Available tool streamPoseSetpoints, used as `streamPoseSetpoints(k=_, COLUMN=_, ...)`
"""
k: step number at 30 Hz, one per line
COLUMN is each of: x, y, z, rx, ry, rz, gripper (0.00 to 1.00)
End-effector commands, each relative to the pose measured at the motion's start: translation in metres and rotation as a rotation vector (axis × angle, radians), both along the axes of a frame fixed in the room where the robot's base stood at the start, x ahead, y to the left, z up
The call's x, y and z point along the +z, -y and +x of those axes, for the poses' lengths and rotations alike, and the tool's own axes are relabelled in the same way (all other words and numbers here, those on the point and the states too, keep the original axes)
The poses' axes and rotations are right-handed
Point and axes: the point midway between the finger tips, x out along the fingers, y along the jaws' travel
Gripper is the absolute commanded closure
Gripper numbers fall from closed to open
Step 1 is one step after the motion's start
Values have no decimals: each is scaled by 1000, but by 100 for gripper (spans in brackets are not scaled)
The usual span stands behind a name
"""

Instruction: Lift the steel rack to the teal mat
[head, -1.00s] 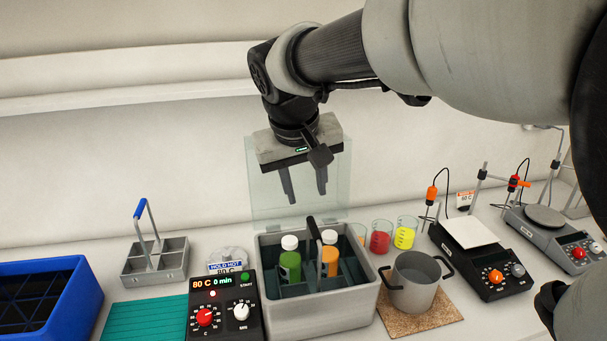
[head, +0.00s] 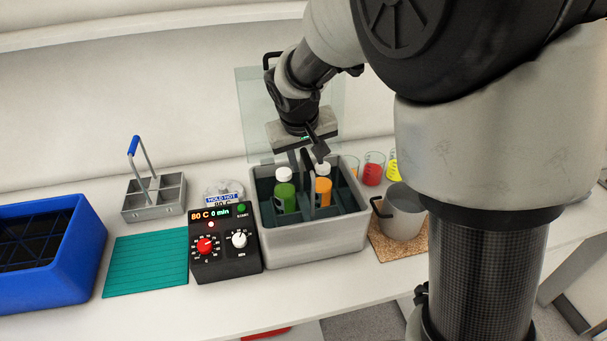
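A rack with a black upright handle (head: 308,183) stands in the grey water bath (head: 318,243), with a green bottle (head: 285,195) and an orange bottle (head: 323,190), both white-capped, in its compartments. A grey steel rack with a blue handle (head: 154,196) stands empty on the bench at left. The flat teal mat (head: 146,262) lies bare, left of the bath's control box. My gripper (head: 306,160) points down over the bath, at the top of the black handle. Its fingers are apart; I cannot tell whether they touch the handle.
The control box (head: 226,245) reads 80 C, 0 min. A blue crate (head: 50,275) is left of the mat. A pot (head: 402,212) on a cork pad and beakers (head: 374,168) stand right of the bath. A clear raised lid (head: 257,115) is behind my gripper.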

Motion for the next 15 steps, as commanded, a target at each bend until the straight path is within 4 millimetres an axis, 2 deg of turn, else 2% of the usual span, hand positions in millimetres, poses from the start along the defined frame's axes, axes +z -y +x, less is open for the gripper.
streamPoseSetpoints(k=4, x=-11, y=1, z=5, rx=0, ry=-1, rz=0, gripper=64)
streamPoseSetpoints(k=11, x=-12, y=2, z=6, rx=-1, ry=1, rz=1, gripper=64)
streamPoseSetpoints(k=15, x=-12, y=1, z=6, rx=-1, ry=1, rz=1, gripper=87)
